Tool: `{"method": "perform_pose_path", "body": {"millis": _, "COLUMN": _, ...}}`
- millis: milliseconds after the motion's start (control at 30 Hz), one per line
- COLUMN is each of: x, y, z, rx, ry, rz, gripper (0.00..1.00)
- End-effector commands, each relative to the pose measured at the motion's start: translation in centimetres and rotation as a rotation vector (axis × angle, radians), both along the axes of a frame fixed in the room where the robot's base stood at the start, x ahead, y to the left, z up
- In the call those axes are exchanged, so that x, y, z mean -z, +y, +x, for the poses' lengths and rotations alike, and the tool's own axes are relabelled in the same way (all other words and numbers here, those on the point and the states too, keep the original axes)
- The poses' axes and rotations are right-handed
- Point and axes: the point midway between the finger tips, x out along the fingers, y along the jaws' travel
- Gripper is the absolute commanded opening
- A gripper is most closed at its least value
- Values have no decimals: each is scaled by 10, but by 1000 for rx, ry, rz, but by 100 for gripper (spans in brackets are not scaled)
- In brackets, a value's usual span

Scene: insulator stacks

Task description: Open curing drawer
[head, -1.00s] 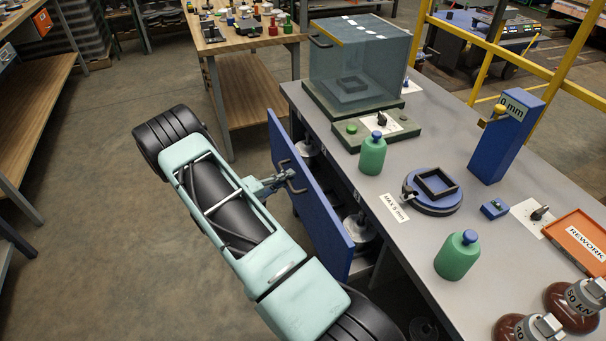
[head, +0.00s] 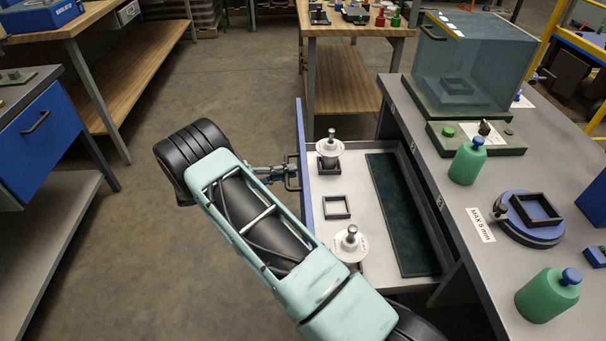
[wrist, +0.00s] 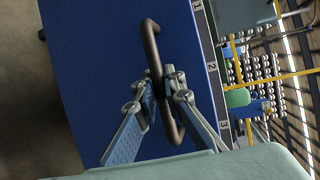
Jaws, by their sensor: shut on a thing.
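The curing drawer (head: 388,283) is pulled out from the grey workbench, with its blue front (head: 304,165) to the left. Its dark bar handle (wrist: 153,55) shows against the blue front in the wrist view. My gripper (wrist: 160,84) is shut on this handle; it also shows in the head view (head: 285,176). Inside the drawer, one white insulator (head: 330,148) sits at the far end and another (head: 350,241) at the near end. An empty dark square frame (head: 336,207) lies between them. A dark green mat strip (head: 400,215) lies along the drawer's bench side.
The bench top (head: 459,222) carries green bottles (head: 467,162), a clear box (head: 465,65) and a blue round fixture (head: 528,214). A bench with a blue drawer (head: 38,130) stands at left. Floor (head: 150,230) left of my arm is clear.

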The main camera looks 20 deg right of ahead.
Motion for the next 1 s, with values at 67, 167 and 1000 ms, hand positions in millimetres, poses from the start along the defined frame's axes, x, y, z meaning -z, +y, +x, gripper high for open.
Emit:
{"method": "perform_pose_path", "body": {"millis": 67, "x": 2, "y": 6, "z": 1, "rx": 0, "ry": 0, "rz": 1, "gripper": 0}}
{"method": "perform_pose_path", "body": {"millis": 167, "x": 1, "y": 10, "z": 2, "rx": 0, "ry": 0, "rz": 1, "gripper": 0}}
{"method": "perform_pose_path", "body": {"millis": 1000, "x": 0, "y": 12, "z": 3, "rx": 0, "ry": 0, "rz": 0, "gripper": 27}}
